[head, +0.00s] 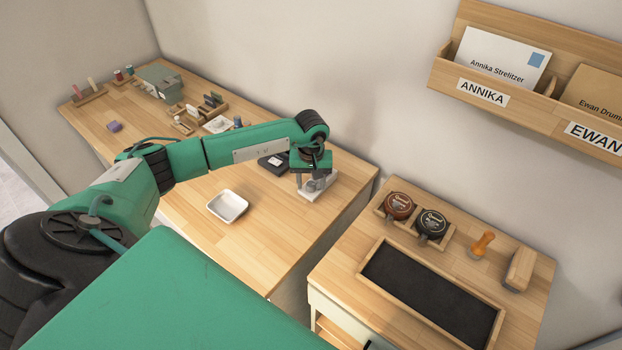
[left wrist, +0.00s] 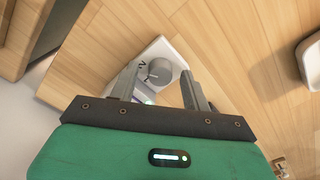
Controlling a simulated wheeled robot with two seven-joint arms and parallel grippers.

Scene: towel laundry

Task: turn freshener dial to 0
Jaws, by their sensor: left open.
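The freshener (left wrist: 160,55) is a pale box on the wooden table. Its round grey dial (left wrist: 159,71) shows in the left wrist view, with dark marks on the box beside it. In the head view the freshener (head: 313,190) stands near the table's right end, partly covered by my gripper. My left gripper (head: 316,180) points down over it. In the left wrist view the left gripper (left wrist: 162,78) is open, with the dial between its two fingers and nothing clasped. I cannot read which number the dial points to. My right gripper is not in view.
A white dish (head: 227,206) lies left of the freshener, and a dark box (head: 274,163) sits behind it. A second table to the right holds two round tins (head: 432,222) and a dark tray (head: 430,300). The wall is close behind.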

